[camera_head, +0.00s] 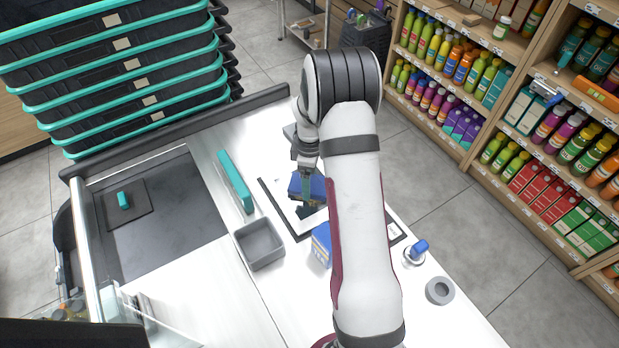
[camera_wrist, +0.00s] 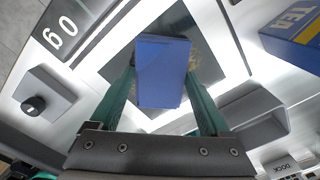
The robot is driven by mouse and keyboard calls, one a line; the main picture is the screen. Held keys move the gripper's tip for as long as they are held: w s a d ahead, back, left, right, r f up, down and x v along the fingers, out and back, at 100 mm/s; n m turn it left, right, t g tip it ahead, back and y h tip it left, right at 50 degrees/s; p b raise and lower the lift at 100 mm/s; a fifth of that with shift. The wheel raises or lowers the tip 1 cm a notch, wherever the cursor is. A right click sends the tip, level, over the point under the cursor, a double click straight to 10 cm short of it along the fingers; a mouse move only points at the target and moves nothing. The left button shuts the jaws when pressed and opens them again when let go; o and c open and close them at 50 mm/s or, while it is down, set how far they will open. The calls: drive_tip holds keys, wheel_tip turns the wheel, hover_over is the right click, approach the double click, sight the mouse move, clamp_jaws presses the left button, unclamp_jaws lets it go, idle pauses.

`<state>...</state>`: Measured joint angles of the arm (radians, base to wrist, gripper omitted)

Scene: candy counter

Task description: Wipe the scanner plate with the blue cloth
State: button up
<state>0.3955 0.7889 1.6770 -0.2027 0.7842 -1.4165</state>
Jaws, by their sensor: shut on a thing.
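My gripper (camera_head: 307,187) is shut on the blue cloth (camera_wrist: 162,72), which looks like a folded block between the two teal fingers in the wrist view. In the head view the blue cloth (camera_head: 318,190) shows on both sides of the fingers, low over the counter. The scanner plate (camera_wrist: 150,22) is a dark grey square inside a white and black surround, directly beneath the cloth. Brownish specks show on the plate just right of the cloth. Whether the cloth touches the plate I cannot tell. In the head view my arm hides part of the plate (camera_head: 305,213).
A blue and yellow tea box (camera_head: 321,244) stands near the plate; it also shows in the wrist view (camera_wrist: 294,36). A grey tray (camera_head: 259,243), a long teal item (camera_head: 235,181), a blue-handled item (camera_head: 417,251) and a grey ring (camera_head: 440,291) are on the white counter.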

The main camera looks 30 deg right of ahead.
drive_tip(key=shift+s, duration=0.65)
drive_tip(key=shift+w, duration=1.5)
drive_tip(key=shift+s+f, duration=0.1)
drive_tip(key=shift+s, duration=1.6)
drive_tip(key=shift+w, duration=1.7)
drive_tip(key=shift+r, duration=1.55)
